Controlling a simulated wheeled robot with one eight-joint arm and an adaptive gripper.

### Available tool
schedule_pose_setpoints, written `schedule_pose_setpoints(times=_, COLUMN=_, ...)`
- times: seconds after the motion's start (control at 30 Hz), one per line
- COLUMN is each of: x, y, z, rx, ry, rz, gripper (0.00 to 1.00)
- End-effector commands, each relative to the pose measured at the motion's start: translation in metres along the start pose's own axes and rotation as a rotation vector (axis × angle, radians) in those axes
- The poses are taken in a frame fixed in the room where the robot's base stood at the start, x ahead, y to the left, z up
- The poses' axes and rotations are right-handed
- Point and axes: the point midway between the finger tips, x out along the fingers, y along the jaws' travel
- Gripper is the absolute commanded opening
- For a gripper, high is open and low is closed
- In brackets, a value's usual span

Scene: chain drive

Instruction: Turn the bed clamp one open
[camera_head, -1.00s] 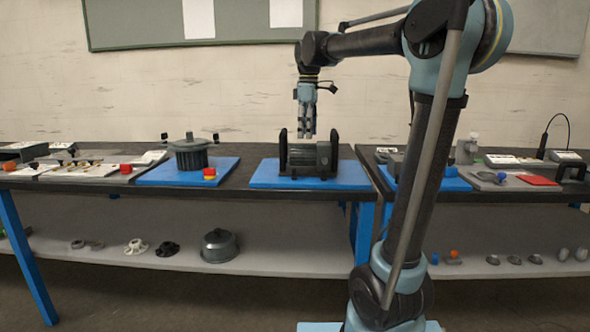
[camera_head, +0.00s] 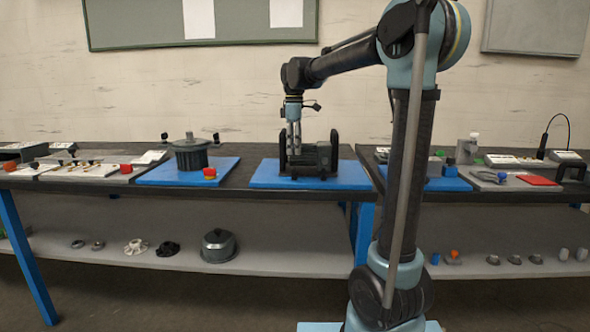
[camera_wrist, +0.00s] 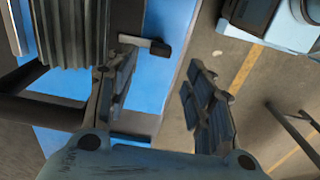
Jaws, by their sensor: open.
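A dark ribbed cylindrical unit (camera_head: 308,157) sits between black uprights on the middle blue mat. Its ribbed side shows at the upper left of the wrist view (camera_wrist: 75,30). A short black lever with a blunt grey end (camera_wrist: 145,44) sticks out beside it over the blue mat; it may be the bed clamp, but I cannot be sure. My gripper (camera_head: 293,148) points down at the left part of the unit. In the wrist view my gripper (camera_wrist: 160,68) is open, with nothing seen between its fingers. The left finger is close to the lever; contact cannot be told.
The blue mat (camera_head: 260,178) lies near the bench's front edge. A dark finned housing (camera_head: 191,154) and a red-topped button (camera_head: 209,173) stand on the left mat. The right bench (camera_head: 410,168) holds several small parts. The floor (camera_wrist: 228,80) shows beyond the mat's edge.

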Motion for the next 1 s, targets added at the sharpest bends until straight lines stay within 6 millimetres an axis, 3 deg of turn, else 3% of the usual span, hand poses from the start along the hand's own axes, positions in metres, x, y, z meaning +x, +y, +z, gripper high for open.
schedule_pose_setpoints(times=0.3, x=0.054, y=0.0, z=0.0, rx=0.001, ry=0.0, rz=0.0, gripper=0.48)
schedule_pose_setpoints(times=0.5, x=0.075, y=0.0, z=0.0, rx=0.001, ry=0.0, rz=0.0, gripper=0.48)
schedule_pose_setpoints(times=0.93, x=0.083, y=0.0, z=0.0, rx=0.001, ry=0.0, rz=0.0, gripper=0.48)
schedule_pose_setpoints(times=1.0, x=0.083, y=0.0, z=0.0, rx=0.001, ry=0.0, rz=0.0, gripper=0.32)
